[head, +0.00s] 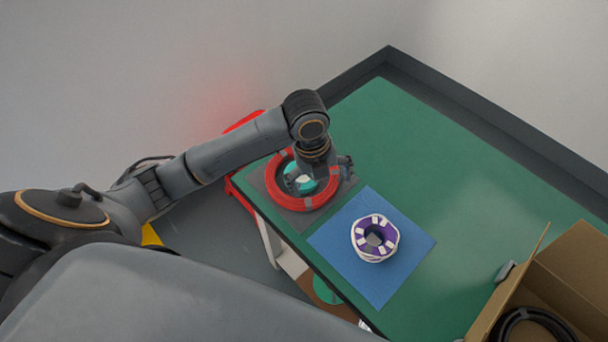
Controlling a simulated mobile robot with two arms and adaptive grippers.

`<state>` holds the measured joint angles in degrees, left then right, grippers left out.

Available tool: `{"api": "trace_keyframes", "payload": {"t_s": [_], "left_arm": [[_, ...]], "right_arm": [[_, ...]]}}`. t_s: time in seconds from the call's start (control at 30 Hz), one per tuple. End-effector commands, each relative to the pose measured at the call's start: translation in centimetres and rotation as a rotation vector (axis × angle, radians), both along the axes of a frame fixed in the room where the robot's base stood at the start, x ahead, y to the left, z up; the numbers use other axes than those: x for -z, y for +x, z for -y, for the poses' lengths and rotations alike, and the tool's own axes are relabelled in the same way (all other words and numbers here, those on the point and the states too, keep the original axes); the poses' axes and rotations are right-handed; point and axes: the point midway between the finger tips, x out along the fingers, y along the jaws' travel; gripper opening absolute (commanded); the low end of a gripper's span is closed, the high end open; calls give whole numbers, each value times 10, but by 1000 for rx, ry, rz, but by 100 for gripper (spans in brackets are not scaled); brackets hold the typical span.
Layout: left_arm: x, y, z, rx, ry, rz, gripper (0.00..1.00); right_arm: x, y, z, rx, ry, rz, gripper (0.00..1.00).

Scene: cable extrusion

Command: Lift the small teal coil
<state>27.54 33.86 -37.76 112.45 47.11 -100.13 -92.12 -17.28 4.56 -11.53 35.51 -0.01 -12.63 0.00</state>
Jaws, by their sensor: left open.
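The small teal coil (292,172) lies inside a larger red coil (290,203) on a grey mat (271,207) at the table's left end. Only part of the teal coil shows, as my left gripper covers the rest. My left gripper (320,178) is above the right part of the two coils, pointing down. Its jaws are open, and its fingertips are mostly hidden by its own body and wrist. I cannot tell whether it touches the coil. My right gripper is not in view.
A purple and white coil (360,241) lies on a blue mat (402,277) to the right. An open cardboard box (566,262) with a black cable (512,318) stands at the lower right. The middle of the green table (440,160) is clear. A dark raised edge (480,112) runs along its back.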

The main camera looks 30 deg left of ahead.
Motion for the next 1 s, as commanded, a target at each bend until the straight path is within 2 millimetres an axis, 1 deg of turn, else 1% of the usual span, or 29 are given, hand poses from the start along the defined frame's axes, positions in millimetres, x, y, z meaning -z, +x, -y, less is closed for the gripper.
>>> {"api": "trace_keyframes", "payload": {"t_s": [0.03,0.1,0.2,0.3,0.4,0.43,0.47,0.57,0.8,0.9,1.0], "left_arm": [[-14,13,-16,112,48,5,100],[-30,23,-33,262,92,-6,100],[-49,33,-53,425,134,-26,100],[-64,38,-67,533,155,-43,100],[-71,40,-75,591,164,-52,100],[-71,41,-76,599,164,-55,100],[-69,40,-76,606,164,-57,100],[-57,40,-77,612,163,-62,100],[-9,40,-76,610,163,-60,100],[4,40,-76,610,163,-57,100],[11,41,-76,610,164,-56,100]], "right_arm": [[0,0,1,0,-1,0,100],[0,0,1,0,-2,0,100],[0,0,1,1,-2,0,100],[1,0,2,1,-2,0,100],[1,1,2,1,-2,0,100],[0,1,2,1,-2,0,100],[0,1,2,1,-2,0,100],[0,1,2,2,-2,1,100],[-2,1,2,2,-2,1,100],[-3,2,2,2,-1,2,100],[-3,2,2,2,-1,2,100]]}}
